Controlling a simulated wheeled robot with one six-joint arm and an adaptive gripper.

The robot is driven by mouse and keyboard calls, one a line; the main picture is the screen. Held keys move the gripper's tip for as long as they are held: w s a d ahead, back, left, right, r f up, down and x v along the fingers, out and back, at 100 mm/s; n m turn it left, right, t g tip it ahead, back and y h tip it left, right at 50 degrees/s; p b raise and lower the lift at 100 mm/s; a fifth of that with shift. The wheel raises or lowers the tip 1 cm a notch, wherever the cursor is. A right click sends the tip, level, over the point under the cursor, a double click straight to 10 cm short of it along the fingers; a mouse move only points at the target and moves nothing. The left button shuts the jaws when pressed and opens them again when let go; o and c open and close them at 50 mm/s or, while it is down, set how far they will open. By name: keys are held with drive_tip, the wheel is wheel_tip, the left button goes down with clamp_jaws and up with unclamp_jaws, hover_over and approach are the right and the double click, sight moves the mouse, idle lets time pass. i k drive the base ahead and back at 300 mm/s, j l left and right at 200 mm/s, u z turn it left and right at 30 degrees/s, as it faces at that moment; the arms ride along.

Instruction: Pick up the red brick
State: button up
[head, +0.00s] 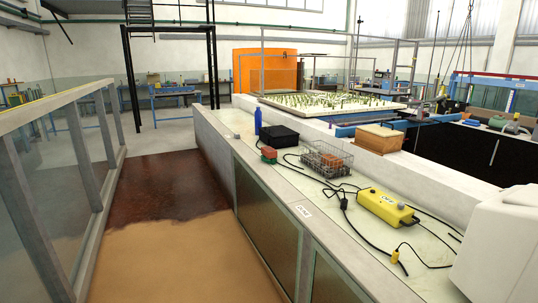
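A small red brick (269,153) lies on the long pale ledge, just left of a black box, with something green (268,160) at its lower edge. Another reddish-brown block (333,161) shows inside a wire basket (322,168) further right on the ledge; the wires partly cover it. I cannot tell from here which of the two is meant. My gripper is not in view.
The ledge (350,212) also bears a blue bottle (258,122), the black box (279,135), a yellow control box (385,207) and loose black cables. A wooden box (379,138) stands behind. A large white rounded shape fills the lower right. Sandy floor lies left of the ledge.

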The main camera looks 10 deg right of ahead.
sight(270, 152)
drive_tip(key=z, duration=0.45)
drive_tip(key=i+j+u, duration=0.35)
drive_tip(key=i, duration=0.25)
drive_tip(key=i+j+u, duration=0.35)
drive_tip(key=i, duration=0.3)
drive_tip(key=i+u, duration=0.35)
drive_tip(key=i, duration=0.3)
drive_tip(key=i+j+z, duration=0.1)
drive_tip(key=i+z, duration=0.15)
drive_tip(key=i, duration=0.25)
drive_tip(key=i+j+z, duration=0.2)
drive_tip(key=i, duration=0.25)
drive_tip(key=i+j+z, duration=0.25)
drive_tip(key=i, duration=0.25)
drive_tip(key=i+j+z, duration=0.2)
drive_tip(key=z, duration=0.25)
drive_tip(key=i+j+z, duration=0.3)
drive_tip(key=z, duration=0.2)
drive_tip(key=i+j+z, duration=0.2)
drive_tip(key=j+z, duration=0.25)
drive_tip(key=i+j+z, duration=0.15)
drive_tip(key=j+z, duration=0.3)
drive_tip(key=l, duration=0.1)
